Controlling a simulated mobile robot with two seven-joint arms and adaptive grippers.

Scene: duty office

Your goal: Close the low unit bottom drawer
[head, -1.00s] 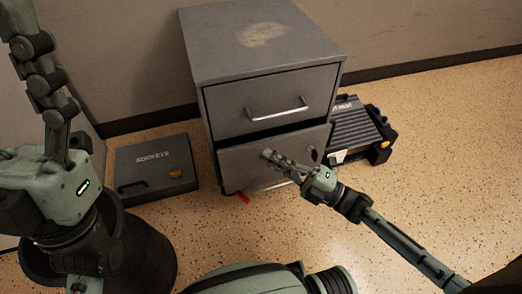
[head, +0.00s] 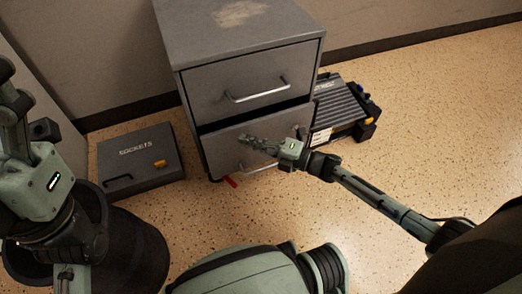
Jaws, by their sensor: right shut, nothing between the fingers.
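The low unit (head: 215,48) is a grey metal cabinet with two drawers, standing near the wall. Its top drawer (head: 225,85) looks shut. Its bottom drawer (head: 222,150) stands slightly out, with a dark gap above its front. My right gripper (head: 243,140) is shut and empty, its fingers at the bottom drawer's front, above the handle (head: 258,168). I cannot tell whether they touch it. The gripper hides part of the drawer front.
A dark case marked SOCKETS (head: 140,160) lies on the floor left of the unit. A black ribbed case (head: 340,108) with a yellow latch lies to its right. A small red object (head: 230,182) shows under the drawer. A black bin (head: 135,250) stands front left. Floor at right is clear.

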